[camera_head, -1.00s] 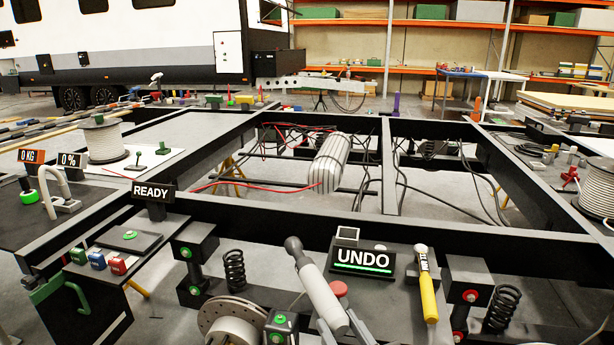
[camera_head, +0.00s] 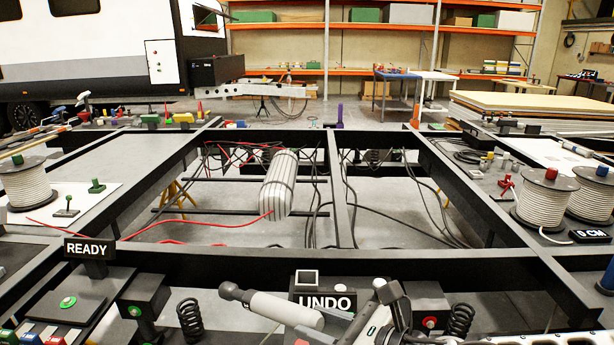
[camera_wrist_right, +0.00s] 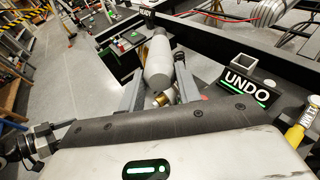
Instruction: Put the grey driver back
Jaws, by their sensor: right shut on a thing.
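The grey driver (camera_head: 272,307) is in my right gripper (camera_head: 338,320), low in the middle of the head view. It lies slanted, with its dark narrow end pointing left, in front of the UNDO sign (camera_head: 324,300). In the right wrist view the driver (camera_wrist_right: 159,62) sits between the two fingers of my right gripper (camera_wrist_right: 158,88), pointing away from the wrist. A brass-coloured piece shows near its close end. My left gripper is not in view.
The black chassis frame (camera_head: 370,262) spans the middle, with cables and a striped tank (camera_head: 281,185) inside it. A READY sign (camera_head: 88,249) stands left. Cable reels (camera_head: 546,198) stand right. A yellow-handled tool (camera_wrist_right: 295,137) lies beside the UNDO sign in the wrist view.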

